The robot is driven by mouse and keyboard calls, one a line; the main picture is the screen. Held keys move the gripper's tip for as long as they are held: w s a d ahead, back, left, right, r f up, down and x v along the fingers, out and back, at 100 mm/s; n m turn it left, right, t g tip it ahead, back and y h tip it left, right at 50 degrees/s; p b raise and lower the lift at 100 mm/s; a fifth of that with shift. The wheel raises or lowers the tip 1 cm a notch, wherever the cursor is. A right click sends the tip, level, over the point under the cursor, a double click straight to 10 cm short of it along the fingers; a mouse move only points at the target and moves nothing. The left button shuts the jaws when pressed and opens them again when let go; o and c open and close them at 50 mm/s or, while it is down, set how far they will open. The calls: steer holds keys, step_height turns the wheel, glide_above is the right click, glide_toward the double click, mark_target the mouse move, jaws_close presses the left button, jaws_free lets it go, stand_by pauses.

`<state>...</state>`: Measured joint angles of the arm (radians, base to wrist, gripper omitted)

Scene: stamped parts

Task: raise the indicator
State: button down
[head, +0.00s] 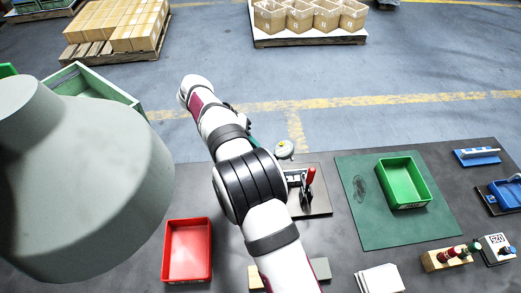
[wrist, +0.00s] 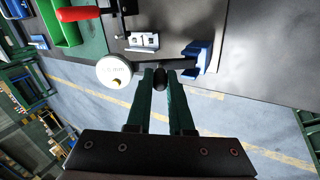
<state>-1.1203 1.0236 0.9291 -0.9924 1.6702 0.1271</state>
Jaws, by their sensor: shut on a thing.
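The indicator, a round pale dial (wrist: 113,71), shows in the wrist view just left of my fingertips, with a thin dark bar running from it to the right. My gripper (wrist: 161,76) has its dark green fingers shut on a small black knob at this bar. How the knob joins the bar is partly hidden by the fingers. A blue block (wrist: 197,58) stands right of the fingertips, near the bar's end. In the head view the dial (head: 284,149) shows at the far edge of the table, and my arm hides most of the gripper.
A red-handled clamp (head: 309,177) on a plate is close to the dial. A green tray (head: 403,183) sits on a green mat to the right, and a red tray (head: 187,250) is to the left. Wooden blocks and white sheets (head: 380,279) lie at the front.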

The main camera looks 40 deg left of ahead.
steer(key=shift+s+a+t+h, duration=0.95)
steer(key=shift+a+t+h, duration=0.05)
steer(key=shift+t+h, duration=0.4)
steer(key=c, duration=0.8)
jaws_free()
steer(key=w+d+r, duration=0.4)
steer(key=d+r, duration=0.6)
steer(key=r, duration=0.1)
steer(key=shift+w+d, duration=0.35)
steer(key=shift+w, duration=0.05)
